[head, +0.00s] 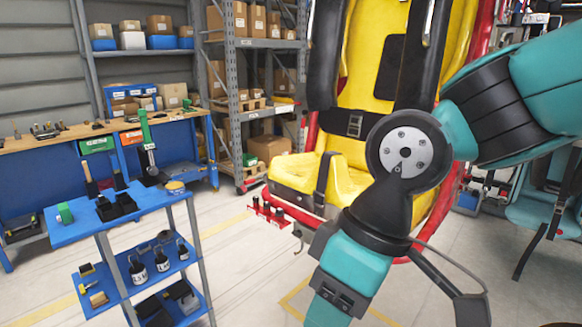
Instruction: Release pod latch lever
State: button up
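The pod is a yellow seat (317,172) with black padded restraints (328,55) and a red frame (300,212), right of centre in the head view. A small grey hook-like part (298,236) hangs below the frame at its lower left. I cannot tell whether it is the latch lever. A red bracket (265,211) with several black pegs sits beside it. My teal and black arm crosses in front of the pod and hides its right and lower parts.
A blue tool cart (75,231) stands at the lower left, with tools and small weights. A workbench (60,142) and loaded shelves (222,62) line the back. Another teal seat (535,215) is at the right. Floor between cart and pod is clear.

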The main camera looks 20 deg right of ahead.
aim_at(252, 181)
jog(key=u, duration=0.15)
jog(key=i, duration=0.95)
jog(key=u, duration=1.1)
jog(key=i, duration=1.65)
jog(key=z, duration=0.1)
